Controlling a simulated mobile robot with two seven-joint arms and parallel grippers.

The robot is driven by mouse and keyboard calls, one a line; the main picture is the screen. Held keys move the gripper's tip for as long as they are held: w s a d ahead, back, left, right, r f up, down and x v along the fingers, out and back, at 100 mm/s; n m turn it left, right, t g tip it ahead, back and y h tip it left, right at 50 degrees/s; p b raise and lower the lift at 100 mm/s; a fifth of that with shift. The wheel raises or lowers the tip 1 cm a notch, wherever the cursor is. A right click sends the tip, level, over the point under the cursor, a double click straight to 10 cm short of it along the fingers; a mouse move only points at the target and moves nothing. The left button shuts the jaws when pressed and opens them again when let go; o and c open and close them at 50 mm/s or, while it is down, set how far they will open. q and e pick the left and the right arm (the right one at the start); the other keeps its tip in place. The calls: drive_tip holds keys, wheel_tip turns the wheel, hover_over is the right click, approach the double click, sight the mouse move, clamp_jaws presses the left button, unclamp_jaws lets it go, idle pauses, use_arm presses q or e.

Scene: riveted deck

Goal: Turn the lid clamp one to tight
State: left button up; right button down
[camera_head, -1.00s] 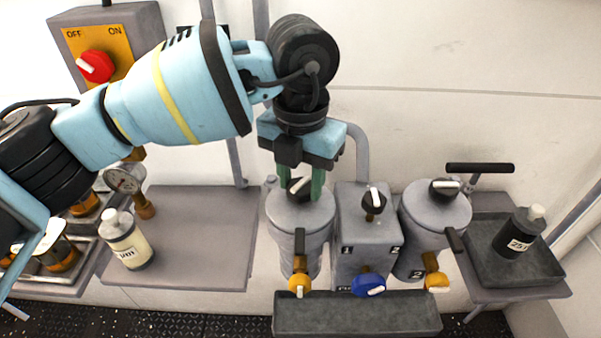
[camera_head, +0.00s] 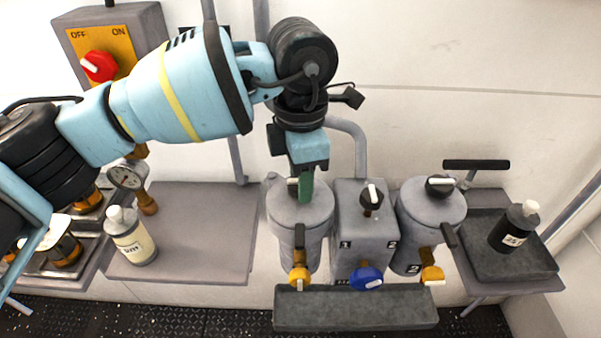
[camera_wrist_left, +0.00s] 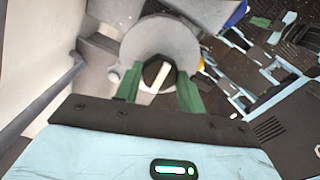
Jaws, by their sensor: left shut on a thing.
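Lid clamp one is the black knob with a white pointer bar (camera_wrist_left: 157,77) on top of the left grey canister (camera_head: 301,213). In the left wrist view, the green fingers of my left gripper (camera_wrist_left: 158,90) stand on either side of the knob, and its white bar runs nearly lengthwise between them, slightly tilted. In the head view, my left gripper (camera_head: 304,186) reaches down from above onto the lid. It is shut on the knob, which is mostly hidden there behind a finger. My right gripper is not in view.
A grey box with a black selector knob (camera_head: 371,197) and a blue knob (camera_head: 366,278) stands close right of the canister. A second canister (camera_head: 429,216) with its own lid knob (camera_head: 439,187) is beyond it. A grey trough (camera_head: 355,309) lies below. The left shelf holds a labelled bottle (camera_head: 131,238).

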use_arm(q)
drive_tip(key=shift+m, duration=0.5)
drive_tip(key=o, duration=1)
